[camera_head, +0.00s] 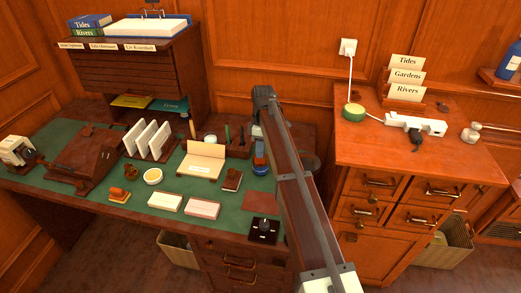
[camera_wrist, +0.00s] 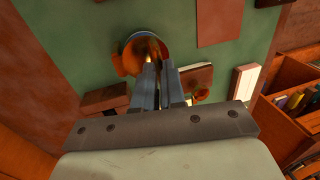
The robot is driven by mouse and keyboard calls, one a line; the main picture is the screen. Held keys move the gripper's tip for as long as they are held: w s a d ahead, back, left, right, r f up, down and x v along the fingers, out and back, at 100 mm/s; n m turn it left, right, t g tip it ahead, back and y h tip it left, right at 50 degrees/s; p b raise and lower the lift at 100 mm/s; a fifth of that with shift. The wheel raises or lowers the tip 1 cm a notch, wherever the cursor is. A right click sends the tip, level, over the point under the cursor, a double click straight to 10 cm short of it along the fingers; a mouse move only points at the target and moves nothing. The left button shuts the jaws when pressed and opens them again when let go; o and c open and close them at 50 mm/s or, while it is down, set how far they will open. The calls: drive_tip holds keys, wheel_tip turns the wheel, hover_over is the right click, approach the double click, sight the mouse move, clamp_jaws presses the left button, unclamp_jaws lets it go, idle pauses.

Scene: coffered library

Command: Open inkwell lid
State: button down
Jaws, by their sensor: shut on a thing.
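A round, shiny copper-coloured piece, which looks like the inkwell lid (camera_wrist: 130,58), lies at the top centre of the wrist view. My gripper (camera_wrist: 157,68) reaches over it, its two narrow grey fingers close together and shut on its edge. How far the lid is raised or tilted is unclear, as the fingers cover part of it. In the head view my arm comes down over the right part of the green desk top. A small blue shape (camera_head: 260,158) shows beside the arm there; I cannot tell whether it is the inkwell body.
A dark square stand (camera_head: 264,231) sits at the desk's front edge. The wooden cabinet (camera_head: 420,162) stands right of my arm.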

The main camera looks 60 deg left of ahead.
drive_tip(key=shift+w+a+r, duration=0.4)
drive_tip(key=shift+w+a, duration=0.15)
drive_tip(key=shift+w, duration=0.05)
drive_tip(key=shift+w+a+r, duration=0.25)
drive_tip(key=shift+w+a, duration=0.2)
drive_tip(key=w+a+f, duration=0.3)
drive_tip(key=w+a, duration=0.3)
drive_tip(key=shift+w+f, duration=0.15)
idle(0.4)
drive_tip(key=shift+w+a, duration=0.15)
drive_tip(key=c, duration=1.5)
unclamp_jaws()
drive_tip(key=shift+w+a+f, duration=0.1)
drive_tip(key=shift+f, duration=0.1)
drive_tip(key=shift+c, duration=0.2)
drive_tip(key=o, duration=0.3)
drive_tip(key=shift+o, duration=0.2)
drive_tip(key=shift+r, duration=0.1)
